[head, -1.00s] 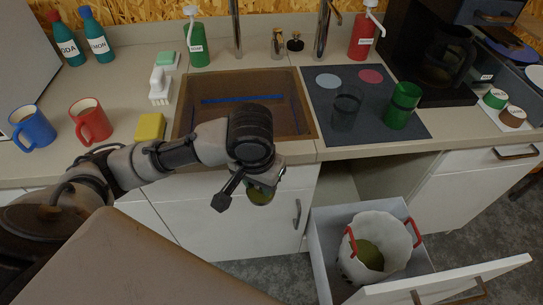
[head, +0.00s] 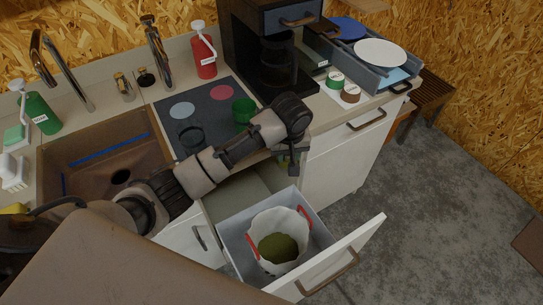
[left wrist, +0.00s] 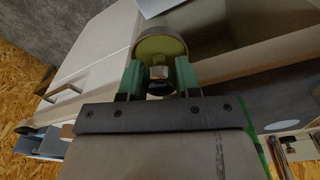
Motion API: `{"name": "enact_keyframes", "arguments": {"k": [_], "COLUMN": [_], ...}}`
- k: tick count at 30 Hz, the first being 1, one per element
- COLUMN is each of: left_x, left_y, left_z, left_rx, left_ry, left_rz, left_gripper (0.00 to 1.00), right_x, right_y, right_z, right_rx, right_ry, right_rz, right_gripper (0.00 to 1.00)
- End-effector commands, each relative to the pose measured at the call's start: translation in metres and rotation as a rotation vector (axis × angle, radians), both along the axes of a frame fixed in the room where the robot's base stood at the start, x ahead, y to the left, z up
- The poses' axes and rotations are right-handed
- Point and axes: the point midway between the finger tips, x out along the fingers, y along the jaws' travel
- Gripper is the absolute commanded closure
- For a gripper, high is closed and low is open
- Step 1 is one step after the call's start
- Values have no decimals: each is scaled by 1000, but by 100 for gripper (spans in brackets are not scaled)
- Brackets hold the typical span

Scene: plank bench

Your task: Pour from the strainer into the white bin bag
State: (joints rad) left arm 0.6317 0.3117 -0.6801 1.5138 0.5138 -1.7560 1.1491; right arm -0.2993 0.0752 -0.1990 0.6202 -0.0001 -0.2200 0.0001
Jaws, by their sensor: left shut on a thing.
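The white bin bag (head: 261,230) with red handles stands open in the pulled-out drawer (head: 232,240). An olive-green mass (head: 280,248) shows inside the bag. My left gripper (head: 290,160) is above the back right part of the drawer, higher than the bag and to its right in the head view. It is shut on the strainer, whose round rim (left wrist: 178,44) and olive inside show between the green fingers (left wrist: 159,80) in the left wrist view. In the head view the strainer is mostly hidden by my gripper. My right gripper is not in view.
A dark mat (head: 207,104) by the sink (head: 90,165) holds a green cup (head: 243,110) and a dark glass (head: 190,135). A coffee machine (head: 262,50) stands behind.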

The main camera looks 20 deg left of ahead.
Motion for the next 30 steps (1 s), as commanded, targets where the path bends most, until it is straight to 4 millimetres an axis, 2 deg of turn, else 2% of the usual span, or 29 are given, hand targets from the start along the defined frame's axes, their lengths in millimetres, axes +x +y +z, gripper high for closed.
{"name": "enact_keyframes", "arguments": {"k": [1, 4, 8, 12, 18, 23, 30], "left_x": [8, 20, 25, 18, 2, -5, -19], "left_y": [-8, -19, -38, -62, -88, -93, -77], "left_z": [5, -4, -20, -39, -58, -66, -77], "left_rx": [-4, -2, 3, 10, 15, 0, -162], "left_ry": [8, 12, 18, 23, 24, 10, -111], "left_rz": [38, 108, 179, 219, 233, 231, 232], "left_gripper": [91, 91, 91, 91, 91, 91, 91], "right_x": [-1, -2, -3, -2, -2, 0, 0], "right_y": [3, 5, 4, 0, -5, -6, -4], "right_z": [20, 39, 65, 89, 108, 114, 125], "right_rx": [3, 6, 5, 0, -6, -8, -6], "right_ry": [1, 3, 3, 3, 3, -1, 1], "right_rz": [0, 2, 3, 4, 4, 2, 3], "right_gripper": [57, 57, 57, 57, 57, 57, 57]}}
